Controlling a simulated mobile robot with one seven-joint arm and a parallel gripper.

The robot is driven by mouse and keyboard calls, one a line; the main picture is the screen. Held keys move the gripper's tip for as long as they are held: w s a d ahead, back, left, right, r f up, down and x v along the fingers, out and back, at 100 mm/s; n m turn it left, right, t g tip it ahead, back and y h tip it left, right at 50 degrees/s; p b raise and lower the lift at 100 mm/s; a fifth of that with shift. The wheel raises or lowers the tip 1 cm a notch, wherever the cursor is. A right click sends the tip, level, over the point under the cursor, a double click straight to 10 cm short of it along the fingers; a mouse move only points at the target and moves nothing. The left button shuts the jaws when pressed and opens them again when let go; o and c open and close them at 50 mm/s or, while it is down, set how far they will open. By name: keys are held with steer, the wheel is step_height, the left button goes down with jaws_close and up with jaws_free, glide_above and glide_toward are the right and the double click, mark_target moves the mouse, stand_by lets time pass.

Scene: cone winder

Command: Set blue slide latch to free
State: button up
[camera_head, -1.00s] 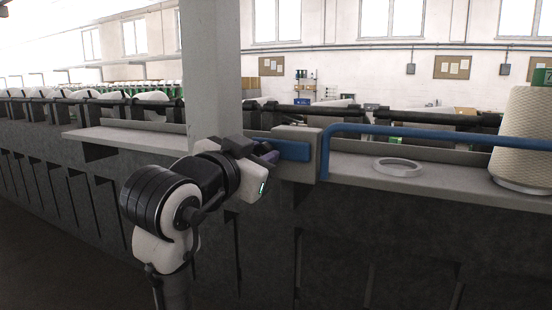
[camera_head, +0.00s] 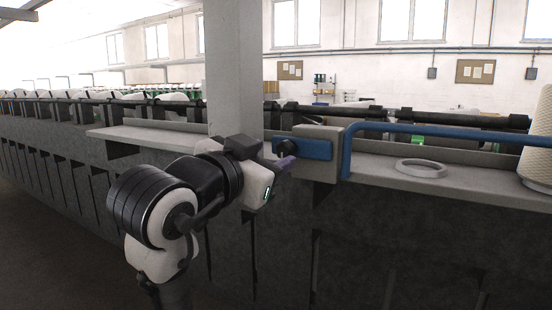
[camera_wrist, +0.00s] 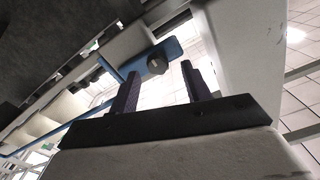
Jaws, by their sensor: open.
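The blue slide latch (camera_head: 315,149) is a flat blue plate on the machine, reaching left from a grey block (camera_head: 328,167). A dark round knob (camera_head: 284,149) sits near its left end. In the wrist view the blue plate (camera_wrist: 172,49) and its knob (camera_wrist: 156,65) show beyond the fingers. My gripper (camera_head: 284,163) is just in front of and below the knob in the head view, pointing right. In the wrist view my gripper (camera_wrist: 160,75) is open and empty, with the knob seen between its two dark fingers. I cannot tell whether a finger touches the knob.
A blue rail (camera_head: 440,132) runs right from the grey block. A white ring (camera_head: 420,168) lies on the shelf (camera_head: 385,178), and a yarn cone (camera_head: 541,135) stands at the far right. A grey pillar (camera_head: 233,70) rises behind my gripper.

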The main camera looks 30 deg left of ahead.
steer(key=s+b, duration=0.2)
steer(key=s, duration=0.8)
steer(key=shift+s+a+b, duration=0.15)
steer(key=shift+a+b, duration=0.05)
steer(key=shift+b, duration=0.15)
